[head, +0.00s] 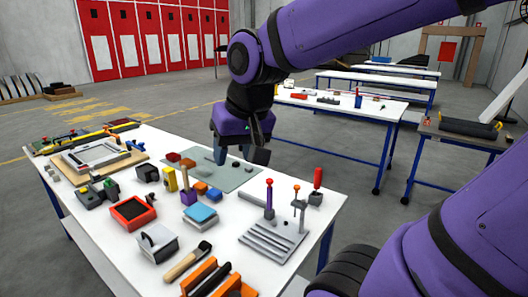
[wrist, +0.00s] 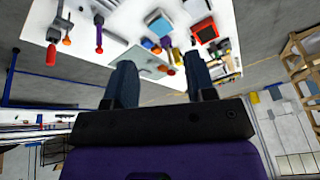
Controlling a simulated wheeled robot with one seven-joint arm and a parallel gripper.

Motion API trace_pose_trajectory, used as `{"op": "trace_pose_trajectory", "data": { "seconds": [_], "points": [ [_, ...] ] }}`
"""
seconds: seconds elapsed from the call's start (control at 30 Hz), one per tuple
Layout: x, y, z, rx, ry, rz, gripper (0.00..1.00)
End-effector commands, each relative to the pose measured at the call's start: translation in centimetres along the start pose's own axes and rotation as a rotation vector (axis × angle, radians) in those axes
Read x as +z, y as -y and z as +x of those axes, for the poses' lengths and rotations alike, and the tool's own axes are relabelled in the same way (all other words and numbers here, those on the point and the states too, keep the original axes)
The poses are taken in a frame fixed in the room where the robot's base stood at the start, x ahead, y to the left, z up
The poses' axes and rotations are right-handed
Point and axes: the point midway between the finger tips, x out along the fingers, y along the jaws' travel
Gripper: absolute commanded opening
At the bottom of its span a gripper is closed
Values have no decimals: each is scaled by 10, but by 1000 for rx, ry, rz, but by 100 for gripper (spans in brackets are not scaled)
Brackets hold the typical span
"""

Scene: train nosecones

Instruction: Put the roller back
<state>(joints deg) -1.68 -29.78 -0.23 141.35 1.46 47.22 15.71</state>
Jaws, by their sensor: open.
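My gripper (head: 239,154) is open and empty above the far edge of the white worktable (head: 92,226). In the wrist view its two dark fingers (wrist: 160,70) stand wide apart with nothing between them. No roller can be picked out with certainty. A wooden-handled tool with a dark head (head: 188,262) lies near the table's front edge. Beside it is an orange holder (head: 198,275) with dark bars, partly cut off by the frame. A red tray with a dark inside (head: 133,212) lies left of the middle; it also shows in the wrist view (wrist: 205,30).
A grey-green mat (head: 228,174) lies below my gripper. Blocks and a blue-topped box (head: 200,215) crowd the middle. Other tables (head: 340,112) stand behind.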

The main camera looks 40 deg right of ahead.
Motion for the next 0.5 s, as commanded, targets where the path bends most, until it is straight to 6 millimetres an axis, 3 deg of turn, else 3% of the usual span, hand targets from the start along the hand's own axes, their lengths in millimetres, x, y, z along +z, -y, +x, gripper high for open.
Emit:
{"op": "trace_pose_trajectory", "data": {
  "seconds": [0.2, 0.5],
  "points": [
    [37, -16, -33, 6, -72, -184, 51],
    [54, -22, -43, 16, -96, -270, 51]
  ]
}}
